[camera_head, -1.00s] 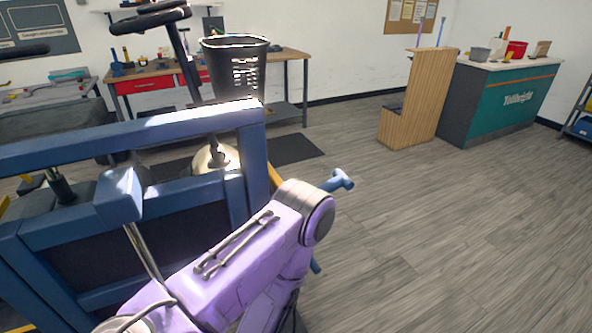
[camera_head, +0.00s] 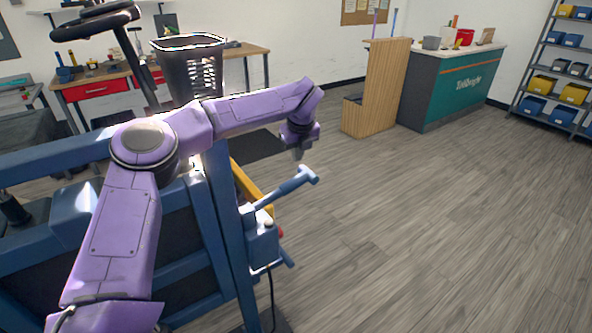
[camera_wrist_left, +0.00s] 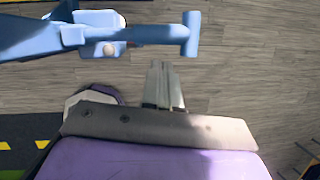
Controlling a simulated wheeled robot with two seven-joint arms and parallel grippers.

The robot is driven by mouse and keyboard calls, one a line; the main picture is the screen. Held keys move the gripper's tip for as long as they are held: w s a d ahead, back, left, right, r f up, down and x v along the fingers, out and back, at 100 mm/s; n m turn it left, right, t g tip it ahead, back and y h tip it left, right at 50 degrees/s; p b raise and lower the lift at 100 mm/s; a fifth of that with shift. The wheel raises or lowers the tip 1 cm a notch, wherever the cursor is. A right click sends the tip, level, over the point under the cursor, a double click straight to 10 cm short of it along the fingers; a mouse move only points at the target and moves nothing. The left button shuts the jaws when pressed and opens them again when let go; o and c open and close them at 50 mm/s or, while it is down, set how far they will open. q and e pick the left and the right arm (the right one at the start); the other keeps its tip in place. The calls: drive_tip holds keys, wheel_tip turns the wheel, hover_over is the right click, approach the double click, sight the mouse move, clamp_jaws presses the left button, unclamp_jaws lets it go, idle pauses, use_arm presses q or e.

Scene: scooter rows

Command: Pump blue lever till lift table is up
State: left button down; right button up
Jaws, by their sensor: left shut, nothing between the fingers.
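The blue lever (camera_head: 285,188) sticks out to the right from the side of the blue lift table (camera_head: 222,215) and ends in a crossbar handle. My left arm reaches over the lift table in the head view, and my left gripper (camera_head: 298,153) points down just above the lever's handle end. In the left wrist view the lever (camera_wrist_left: 150,35) runs across the top, and the shut, empty fingertips (camera_wrist_left: 162,68) are close to its crossbar, apart from it in the picture. My right gripper is not in view.
A black basket (camera_head: 190,65) and a handlebar (camera_head: 95,20) rise beyond the lift table. A workbench (camera_head: 100,83) stands at the back wall. A wooden stand (camera_head: 378,90) and green counter (camera_head: 455,85) are farther right. The floor right of the lever is clear.

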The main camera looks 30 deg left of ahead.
use_arm(q)
wheel_tip(320, 180, up, 4)
drive_tip(key=a+n+h, duration=0.2)
drive_tip(key=p, duration=0.5)
approach(297, 177)
drive_tip(key=shift+y, duration=0.3)
drive_tip(key=x, duration=0.6)
drive_tip(key=shift+d+f, duration=0.15)
drive_tip(key=shift+d, duration=0.05)
drive_tip(key=shift+f, duration=0.35)
